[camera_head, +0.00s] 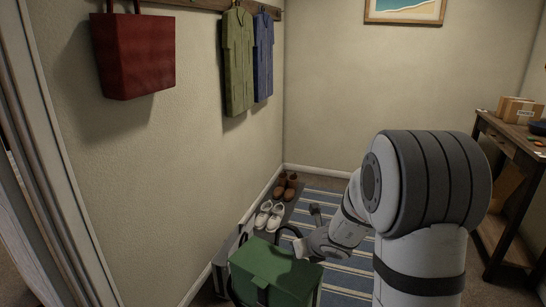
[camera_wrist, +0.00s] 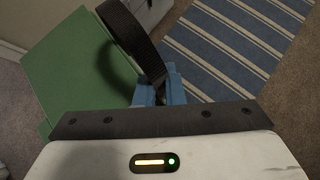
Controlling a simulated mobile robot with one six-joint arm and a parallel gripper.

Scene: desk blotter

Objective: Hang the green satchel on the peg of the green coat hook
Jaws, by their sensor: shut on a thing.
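The green satchel (camera_head: 272,268) is at the bottom of the head view, near the low bench by the left wall. Its dark strap loops up at its top. My gripper (camera_head: 301,247) is at the strap, just above the satchel's right side. In the wrist view the blue fingers (camera_wrist: 159,88) are shut on the dark strap (camera_wrist: 130,30), and the green body of the satchel (camera_wrist: 75,75) shows to the left. Whether the satchel hangs free or touches something below is unclear. I cannot make out the green coat hook or its peg in either view.
A wall rail (camera_head: 203,4) holds a red bag (camera_head: 138,55), a green shirt (camera_head: 238,62) and a blue shirt (camera_head: 263,56). A striped rug (camera_head: 350,278) covers the floor; a wooden desk (camera_head: 510,140) stands right.

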